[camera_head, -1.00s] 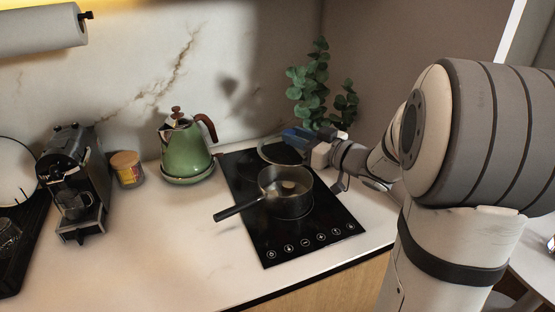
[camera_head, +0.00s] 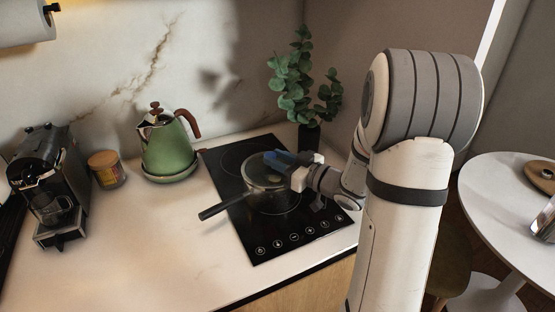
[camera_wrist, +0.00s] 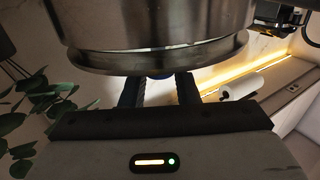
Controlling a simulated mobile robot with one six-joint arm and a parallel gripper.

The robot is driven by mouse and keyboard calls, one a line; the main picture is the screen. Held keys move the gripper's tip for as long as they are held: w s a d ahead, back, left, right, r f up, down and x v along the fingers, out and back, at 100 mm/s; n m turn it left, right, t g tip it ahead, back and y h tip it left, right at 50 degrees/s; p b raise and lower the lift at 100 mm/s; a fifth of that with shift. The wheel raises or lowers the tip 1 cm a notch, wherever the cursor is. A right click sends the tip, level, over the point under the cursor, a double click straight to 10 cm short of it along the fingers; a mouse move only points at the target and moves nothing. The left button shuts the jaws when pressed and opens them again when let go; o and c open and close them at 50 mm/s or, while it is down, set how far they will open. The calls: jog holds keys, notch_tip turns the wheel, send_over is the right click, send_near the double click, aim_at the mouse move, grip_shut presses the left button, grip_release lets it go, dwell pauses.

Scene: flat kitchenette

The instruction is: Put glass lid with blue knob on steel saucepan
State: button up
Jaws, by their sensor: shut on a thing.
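The steel saucepan (camera_head: 272,202) is on the black hob, its dark handle (camera_head: 226,206) pointing front left. The glass lid (camera_head: 256,168) is over the pan's mouth in the head view. My gripper (camera_head: 284,158) is shut on the lid's blue knob and reaches in from the right. The wrist view is upside down: the pan's steel wall (camera_wrist: 155,20) fills the top, with the lid's metal rim (camera_wrist: 160,60) against or very close to it. I cannot tell whether the lid rests fully on the pan.
The hob (camera_head: 290,245) has clear glass in front of the pan. A green kettle (camera_head: 168,145), a jar (camera_head: 107,168) and a coffee machine (camera_head: 45,175) stand to the left. A leafy plant (camera_head: 300,85) is behind the hob. A round white table (camera_head: 500,215) is at the right.

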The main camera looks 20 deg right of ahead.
jog(key=shift+s+r, duration=0.1)
jog(key=shift+f+b, duration=0.4)
jog(key=shift+f, duration=0.05)
jog(key=o, duration=1.1)
jog(key=shift+r, duration=0.1)
jog(key=shift+r+p, duration=0.5)
jog(key=shift+p, duration=0.1)
jog(key=b+v, duration=0.2)
jog(key=v, duration=1)
jog(key=w+d+m+h, duration=0.25)
jog(key=w+h, duration=0.25)
jog(key=h, duration=0.5)
jog(key=s+a+f+m+g, duration=0.1)
jog(key=s+a+g, duration=0.2)
jog(key=s, duration=0.4)
jog(key=s+a+f+m+g+h, duration=0.1)
jog(key=s+a+m+g, duration=0.1)
jog(key=s+a+g, duration=0.2)
jog(key=s+a+f+m+g, duration=0.1)
jog(key=s+a+g, duration=0.3)
jog(key=s, duration=0.6)
jog(key=shift+a+f+m, duration=0.1)
jog(key=shift+a+m, duration=0.35)
jog(key=shift+a, duration=0.2)
